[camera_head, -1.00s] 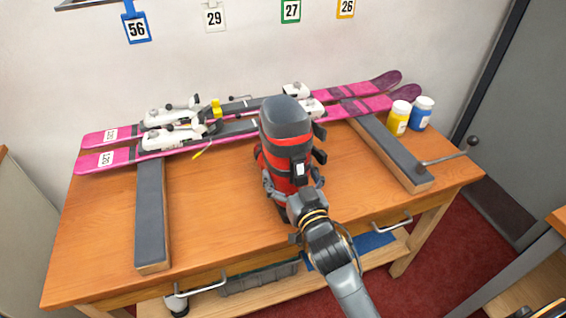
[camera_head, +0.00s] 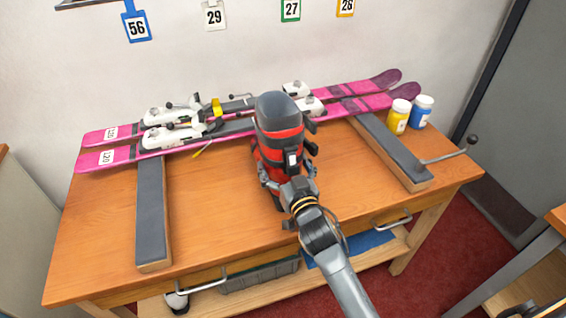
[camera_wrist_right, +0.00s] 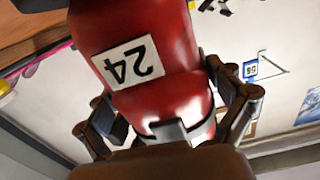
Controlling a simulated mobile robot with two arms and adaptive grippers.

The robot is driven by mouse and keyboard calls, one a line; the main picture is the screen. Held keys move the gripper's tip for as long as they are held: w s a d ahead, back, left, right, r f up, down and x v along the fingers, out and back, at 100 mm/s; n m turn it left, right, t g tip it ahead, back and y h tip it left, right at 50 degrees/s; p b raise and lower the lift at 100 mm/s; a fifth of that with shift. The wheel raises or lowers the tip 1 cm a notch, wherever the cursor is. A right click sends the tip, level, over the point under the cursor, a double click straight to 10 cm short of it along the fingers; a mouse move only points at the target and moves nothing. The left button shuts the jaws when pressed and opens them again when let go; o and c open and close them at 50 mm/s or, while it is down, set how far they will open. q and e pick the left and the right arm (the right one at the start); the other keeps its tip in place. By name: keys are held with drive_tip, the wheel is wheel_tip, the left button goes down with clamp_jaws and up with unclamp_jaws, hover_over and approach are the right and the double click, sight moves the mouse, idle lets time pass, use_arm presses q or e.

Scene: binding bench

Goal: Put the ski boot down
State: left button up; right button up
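The ski boot (camera_head: 277,132) is red and black with a dark grey top. It stands upright over the middle of the bench (camera_head: 222,210), in front of the skis. My right gripper (camera_head: 290,184) is shut on the boot from the front, with a finger on each side. In the right wrist view the red boot shell (camera_wrist_right: 160,85) fills the space between the fingers, and its label 24 appears upside down. The boot's sole is mostly hidden, so I cannot tell whether it touches the bench top. My left gripper is not in view.
Pink skis (camera_head: 352,104) with white bindings lie along the back of the bench. Grey-padded supports (camera_head: 150,212) flank the boot; the right one (camera_head: 392,155) has a lever. Bench top left of the boot is clear.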

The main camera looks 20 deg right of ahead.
drive_tip(key=shift+r, duration=0.1)
drive_tip(key=s+b, duration=0.1)
drive_tip(key=s, duration=1.1)
drive_tip(key=shift+d, duration=0.2)
drive_tip(key=s+d+f+g+h, duration=0.1)
drive_tip(key=s+d+f+g, duration=0.2)
drive_tip(key=s+f+g, duration=0.45)
drive_tip(key=s+f+n+g, duration=0.2)
drive_tip(key=s+f+g, duration=0.6)
drive_tip(key=s, duration=0.6)
wheel_tip(320, 180, down, 27)
drive_tip(key=s, duration=0.2)
drive_tip(key=s+d+f+g, duration=0.1)
drive_tip(key=s+d+f, duration=0.2)
drive_tip(key=s+f, duration=1.2)
drive_tip(key=shift+s+f+n, duration=0.15)
drive_tip(key=shift+s+n, duration=0.15)
drive_tip(key=shift+s, duration=0.35)
